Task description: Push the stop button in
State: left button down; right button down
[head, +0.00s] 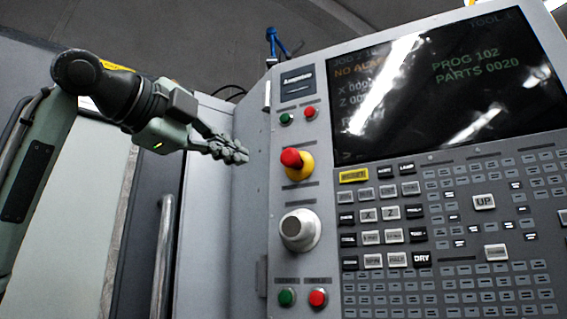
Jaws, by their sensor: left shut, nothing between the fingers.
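The stop button (291,158) is a red mushroom head on a yellow collar (299,171). It sits on the left strip of the grey control panel, above a large silver knob, and stands out from the panel. My left gripper (241,153) is shut and empty. It is left of the stop button at about the same height in the head view, with a visible gap between fingertips and button. My right gripper is not in view.
The silver knob (300,230) juts out below the stop button. Small green and red buttons sit above and below it. A screen (440,80) and keypad (450,230) fill the right. A vertical door handle (164,255) stands at lower left.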

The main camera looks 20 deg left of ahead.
aim_at(286, 156)
pick_arm(q)
jog(key=shift+m, duration=0.6)
jog(key=s+r, duration=0.3)
jog(key=shift+s+a+r, duration=0.25)
jog(key=shift+s, duration=0.1)
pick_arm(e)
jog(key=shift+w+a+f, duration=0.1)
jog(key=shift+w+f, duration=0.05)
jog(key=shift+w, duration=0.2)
